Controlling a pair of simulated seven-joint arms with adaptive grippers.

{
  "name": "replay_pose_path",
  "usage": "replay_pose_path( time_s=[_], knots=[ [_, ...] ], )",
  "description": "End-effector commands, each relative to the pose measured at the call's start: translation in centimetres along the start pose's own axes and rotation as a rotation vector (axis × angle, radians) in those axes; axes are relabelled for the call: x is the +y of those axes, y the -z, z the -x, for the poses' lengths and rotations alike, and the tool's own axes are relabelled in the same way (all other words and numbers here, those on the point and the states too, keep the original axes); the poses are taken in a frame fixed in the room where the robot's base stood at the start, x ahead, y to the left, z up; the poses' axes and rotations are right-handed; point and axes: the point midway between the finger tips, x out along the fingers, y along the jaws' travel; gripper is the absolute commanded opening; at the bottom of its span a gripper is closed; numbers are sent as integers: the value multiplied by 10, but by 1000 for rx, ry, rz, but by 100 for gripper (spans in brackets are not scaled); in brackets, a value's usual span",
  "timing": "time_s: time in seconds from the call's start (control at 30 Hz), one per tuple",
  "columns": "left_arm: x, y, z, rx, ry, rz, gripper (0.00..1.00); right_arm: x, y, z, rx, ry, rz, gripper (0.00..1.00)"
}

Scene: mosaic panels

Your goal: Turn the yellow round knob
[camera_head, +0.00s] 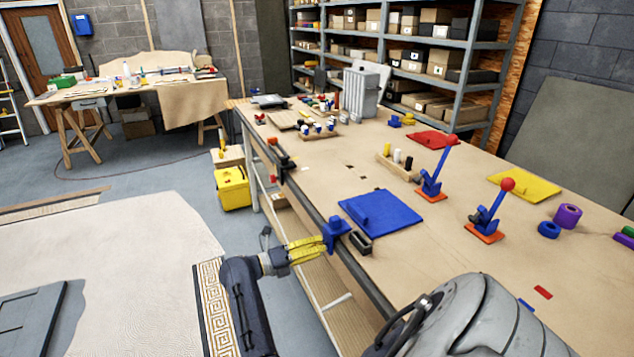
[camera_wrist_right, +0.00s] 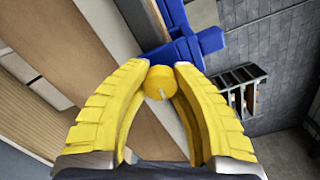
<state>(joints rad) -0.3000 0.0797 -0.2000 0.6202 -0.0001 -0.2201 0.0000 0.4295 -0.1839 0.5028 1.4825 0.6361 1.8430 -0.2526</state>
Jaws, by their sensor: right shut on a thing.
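The yellow round knob (camera_wrist_right: 160,84) shows in the right wrist view, between the tips of my right gripper's yellow fingers (camera_wrist_right: 160,72). A small pale mark is on its face. The knob sits against a blue fixture (camera_wrist_right: 195,45). In the head view this blue fixture (camera_head: 336,229) is at the table's near left edge. My right gripper (camera_head: 318,245) reaches it from the left, with its fingers closed around the knob. The fingers hide the knob in the head view. My left gripper is not in view.
On the wooden table (camera_head: 440,270) a blue panel (camera_head: 385,220) and a dark block (camera_head: 361,242) lie near the fixture. Two blue levers with red balls (camera_head: 507,184) stand farther right. A yellow toolbox (camera_head: 232,188) is on the floor. Open floor lies left of the table.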

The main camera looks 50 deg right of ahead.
Motion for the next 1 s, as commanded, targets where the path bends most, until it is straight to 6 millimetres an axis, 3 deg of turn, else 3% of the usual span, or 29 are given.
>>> replay_pose_path(
  time_s=[0.7, 0.73, 1.0],
  knots=[
    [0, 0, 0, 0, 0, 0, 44, 3, 3, 0, 5, -5, 71, 0],
    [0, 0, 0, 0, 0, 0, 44, 3, 3, 0, 5, -5, 71, 26],
    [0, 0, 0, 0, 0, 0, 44, 1, 1, 0, 2, -2, 68, 55]
  ],
)
